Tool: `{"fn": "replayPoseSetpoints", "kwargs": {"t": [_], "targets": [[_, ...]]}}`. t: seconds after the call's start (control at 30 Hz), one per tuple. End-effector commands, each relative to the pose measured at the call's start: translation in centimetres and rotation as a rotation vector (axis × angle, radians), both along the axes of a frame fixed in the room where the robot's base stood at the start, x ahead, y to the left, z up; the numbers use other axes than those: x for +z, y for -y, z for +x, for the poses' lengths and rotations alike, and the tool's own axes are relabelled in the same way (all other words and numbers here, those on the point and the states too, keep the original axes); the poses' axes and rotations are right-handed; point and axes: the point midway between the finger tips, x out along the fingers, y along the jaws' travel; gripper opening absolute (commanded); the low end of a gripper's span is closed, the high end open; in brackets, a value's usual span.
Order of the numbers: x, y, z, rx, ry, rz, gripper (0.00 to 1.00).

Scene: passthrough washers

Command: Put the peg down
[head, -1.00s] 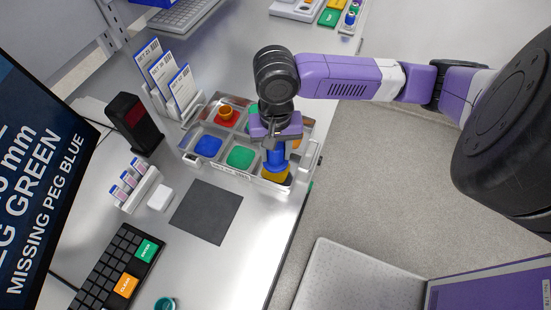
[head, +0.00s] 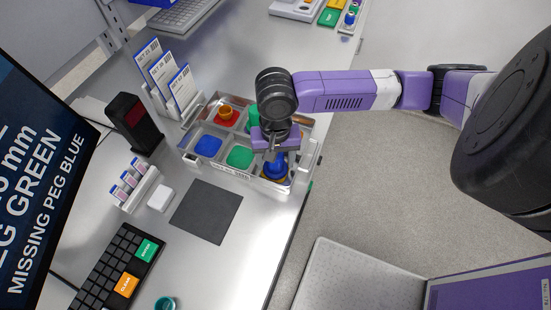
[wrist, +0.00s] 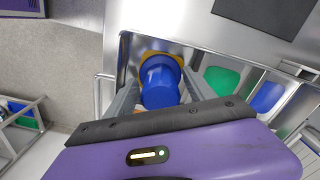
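A blue peg (wrist: 160,88) stands in the yellow-marked compartment (wrist: 175,58) at the near right corner of the grey divided tray (head: 217,170). In the head view the peg (head: 276,172) sits directly below my gripper (head: 275,155). In the wrist view my two fingers (wrist: 160,92) stand on either side of the peg. A narrow gap seems to show beside it, so the fingers look open around it. The peg's lower end is hidden in the compartment.
Other compartments hold red (head: 226,114), blue (head: 207,146) and green (head: 240,157) items. A dark mat (head: 206,211) lies in front of the tray. The table edge is close on the right.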

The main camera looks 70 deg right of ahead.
Motion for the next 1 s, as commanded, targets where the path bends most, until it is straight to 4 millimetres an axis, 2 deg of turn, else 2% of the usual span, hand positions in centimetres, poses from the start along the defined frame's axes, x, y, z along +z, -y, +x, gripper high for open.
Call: {"fn": "replayPoseSetpoints", "kwargs": {"t": [0.23,0.37,0.47,0.8,1.0], "targets": [[0.1,0.0,0.0,0.0,0.0,0.0,0.63],[0.9,-0.1,0.0,0.0,0.001,0.002,0.63],[2.4,0.0,0.1,0.0,0.003,0.001,0.63],[9.4,0.0,0.1,0.001,0.004,0.0,0.63],[11.7,0.0,0.0,0.001,0.001,0.0,0.63]]}}
